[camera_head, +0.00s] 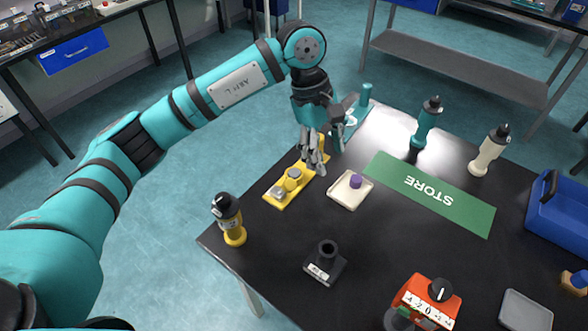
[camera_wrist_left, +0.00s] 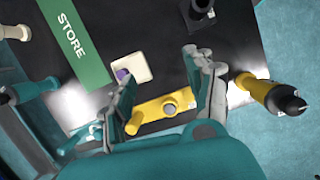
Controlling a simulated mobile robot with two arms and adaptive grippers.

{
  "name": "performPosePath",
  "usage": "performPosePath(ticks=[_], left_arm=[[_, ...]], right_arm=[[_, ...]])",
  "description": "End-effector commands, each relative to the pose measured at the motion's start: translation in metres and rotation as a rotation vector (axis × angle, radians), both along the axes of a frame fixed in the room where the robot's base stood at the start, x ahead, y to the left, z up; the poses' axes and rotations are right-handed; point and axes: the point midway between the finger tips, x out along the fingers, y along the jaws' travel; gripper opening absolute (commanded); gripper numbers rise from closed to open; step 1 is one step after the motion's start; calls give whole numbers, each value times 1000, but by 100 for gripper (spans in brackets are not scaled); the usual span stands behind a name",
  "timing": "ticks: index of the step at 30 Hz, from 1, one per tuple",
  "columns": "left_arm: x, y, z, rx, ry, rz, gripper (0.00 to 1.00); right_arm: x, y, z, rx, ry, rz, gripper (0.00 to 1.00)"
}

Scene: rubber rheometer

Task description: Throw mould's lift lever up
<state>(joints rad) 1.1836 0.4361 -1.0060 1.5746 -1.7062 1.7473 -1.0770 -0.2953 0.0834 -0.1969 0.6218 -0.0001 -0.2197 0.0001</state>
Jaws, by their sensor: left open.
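My left gripper (camera_head: 317,160) is open, over the far left edge of the black table. Its fingers partly hide a yellow bar-shaped block (camera_head: 271,200) with round metal knobs on top. In the left wrist view the yellow block (camera_wrist_left: 150,112) lies in the gap between the open fingers (camera_wrist_left: 165,75), with a grey round knob (camera_wrist_left: 169,108) on it. I cannot tell whether the fingers touch it. A teal fixture with a post (camera_head: 366,93) stands just beyond the gripper. I cannot make out which part is the mould's lift lever. My right gripper is out of view.
A pale tray (camera_head: 340,199) with a purple piece (camera_head: 355,181) sits close by on the right. A yellow-and-black bottle-shaped tool (camera_head: 230,219) stands at the table's left edge.

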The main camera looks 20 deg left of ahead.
Motion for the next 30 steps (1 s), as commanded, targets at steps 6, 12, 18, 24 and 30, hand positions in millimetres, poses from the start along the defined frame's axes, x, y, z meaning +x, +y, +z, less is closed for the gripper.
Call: performPosePath(ticks=[6,12,18,24,30], left_arm=[[22,72,21,301,-40,-6,55],[20,78,3,322,-35,-7,55],[17,79,-39,320,-33,-6,55],[14,79,-83,318,-33,-6,55],[13,80,-121,319,-35,-6,55]], right_arm=[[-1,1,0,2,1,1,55],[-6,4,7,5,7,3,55],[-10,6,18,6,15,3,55],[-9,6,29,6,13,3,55],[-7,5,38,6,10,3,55]])
